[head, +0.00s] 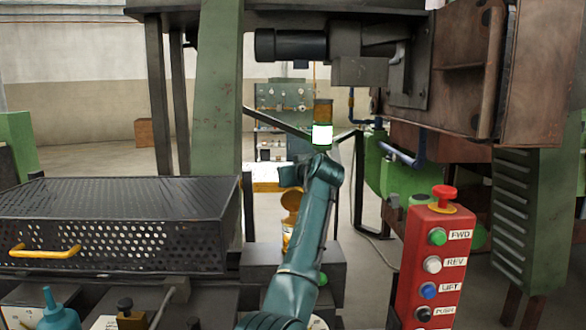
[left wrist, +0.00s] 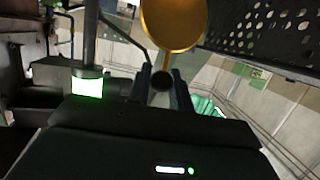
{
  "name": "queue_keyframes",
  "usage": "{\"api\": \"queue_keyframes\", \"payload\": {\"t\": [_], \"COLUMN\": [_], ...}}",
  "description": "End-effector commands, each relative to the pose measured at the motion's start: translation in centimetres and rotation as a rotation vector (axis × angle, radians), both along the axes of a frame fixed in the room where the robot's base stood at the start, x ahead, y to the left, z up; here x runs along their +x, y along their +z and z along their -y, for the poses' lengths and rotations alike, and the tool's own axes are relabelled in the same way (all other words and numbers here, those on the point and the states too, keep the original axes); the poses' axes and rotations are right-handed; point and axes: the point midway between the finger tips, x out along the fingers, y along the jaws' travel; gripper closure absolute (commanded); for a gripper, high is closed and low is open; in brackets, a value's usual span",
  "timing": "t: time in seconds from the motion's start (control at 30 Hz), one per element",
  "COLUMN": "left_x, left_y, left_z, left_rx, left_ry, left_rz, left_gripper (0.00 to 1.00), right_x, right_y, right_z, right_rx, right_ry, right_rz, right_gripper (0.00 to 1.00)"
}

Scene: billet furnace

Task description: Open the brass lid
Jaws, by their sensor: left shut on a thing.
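The brass lid (head: 291,200) shows in the head view as a small golden oval, tilted up above a yellowish container (head: 287,238). In the left wrist view the lid (left wrist: 174,22) is a large golden disc at the top, with a short stem ending in a dark round knob (left wrist: 160,79). My left gripper (left wrist: 160,90) is shut on this knob, one finger on each side. In the head view my left gripper (head: 290,177) is just above the lid, and its fingertips are hard to make out. My right gripper is not in view.
A black perforated box (head: 110,225) with a yellow handle stands at left. A red button panel (head: 436,260) stands at right. A lit green-white lamp (head: 322,135) is behind my arm. A heavy rusty machine housing (head: 480,70) overhangs the upper right.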

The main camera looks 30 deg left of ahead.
Motion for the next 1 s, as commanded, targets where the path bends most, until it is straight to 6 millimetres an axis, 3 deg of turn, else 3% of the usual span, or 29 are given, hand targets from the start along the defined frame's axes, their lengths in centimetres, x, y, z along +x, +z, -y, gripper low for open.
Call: {"api": "queue_keyframes", "payload": {"t": [0.77, 0.8, 1.0], "left_x": [0.3, 0.3, 0.3], "left_y": [-0.8, -0.9, -0.6], "left_z": [0.2, 0.2, 0.1], "left_rx": [-0.065, -0.066, -0.062], "left_ry": [-0.004, -0.004, -0.003], "left_rz": [-0.105, -0.106, -0.100], "left_gripper": [1.00, 0.77, 0.60], "right_x": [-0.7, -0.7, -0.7], "right_y": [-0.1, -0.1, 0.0], "right_z": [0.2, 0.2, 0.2], "right_rx": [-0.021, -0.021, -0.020], "right_ry": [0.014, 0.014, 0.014], "right_rz": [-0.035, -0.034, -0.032], "right_gripper": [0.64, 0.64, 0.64]}}
